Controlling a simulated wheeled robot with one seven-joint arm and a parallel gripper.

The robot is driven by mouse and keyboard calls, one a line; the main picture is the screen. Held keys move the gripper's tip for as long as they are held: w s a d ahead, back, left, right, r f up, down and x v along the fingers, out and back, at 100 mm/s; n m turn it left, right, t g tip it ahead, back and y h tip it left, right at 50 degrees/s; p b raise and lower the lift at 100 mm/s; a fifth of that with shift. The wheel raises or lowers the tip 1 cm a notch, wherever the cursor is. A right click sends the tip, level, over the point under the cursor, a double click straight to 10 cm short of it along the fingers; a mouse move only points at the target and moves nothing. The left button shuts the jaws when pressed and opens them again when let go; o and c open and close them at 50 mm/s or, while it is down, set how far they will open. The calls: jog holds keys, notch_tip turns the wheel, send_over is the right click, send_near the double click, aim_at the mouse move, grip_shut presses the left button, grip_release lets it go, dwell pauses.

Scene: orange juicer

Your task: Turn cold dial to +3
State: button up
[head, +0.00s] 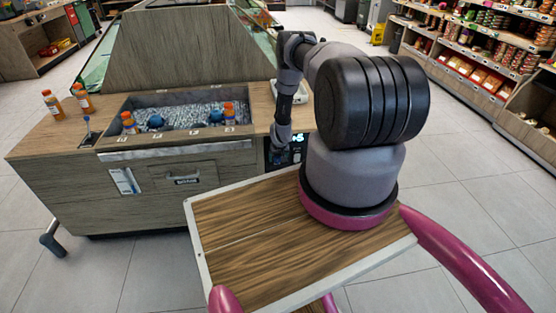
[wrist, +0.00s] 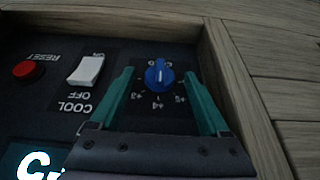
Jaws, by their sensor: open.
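The blue cold dial (wrist: 158,75) sits on a dark control panel (wrist: 110,58), upside down in the wrist view. White marks around it include +5 and +4; the others are hard to read. A white line on the knob points toward the picture's top. My gripper (wrist: 158,78) is open, with one green finger on each side of the dial; I cannot tell if they touch it. In the head view the panel is low on the counter's right side, mostly behind my arm, and its lit display (head: 298,137) seems to read +5.
In the wrist view, a white cool switch (wrist: 87,70) and a red reset button (wrist: 28,69) lie left of the dial. A wooden edge (wrist: 235,85) borders the panel on the right. In the head view, orange bottles (head: 84,97) stand on the counter (head: 60,135).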

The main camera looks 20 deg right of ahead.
jog(key=shift+w+f, duration=0.3)
jog(key=shift+f, duration=0.2)
grip_shut()
jog(key=shift+d, duration=0.2)
jog(key=shift+s+d+f+m+t+y, duration=0.1)
jog(key=shift+d+m+t+y, duration=0.1)
jog(key=shift+y, duration=0.4)
jog(key=shift+s+d+m+t+y, duration=0.1)
jog(key=shift+t+y, duration=0.1)
jog(key=shift+y, duration=0.4)
jog(key=y, duration=0.1)
jog(key=t+y, duration=0.1)
jog(key=y, duration=0.1)
jog(key=m+t+y, duration=0.1)
jog(key=y, duration=0.1)
jog(key=shift+d+f, duration=0.15)
jog(key=shift+d, duration=0.1)
jog(key=shift+y, duration=0.3)
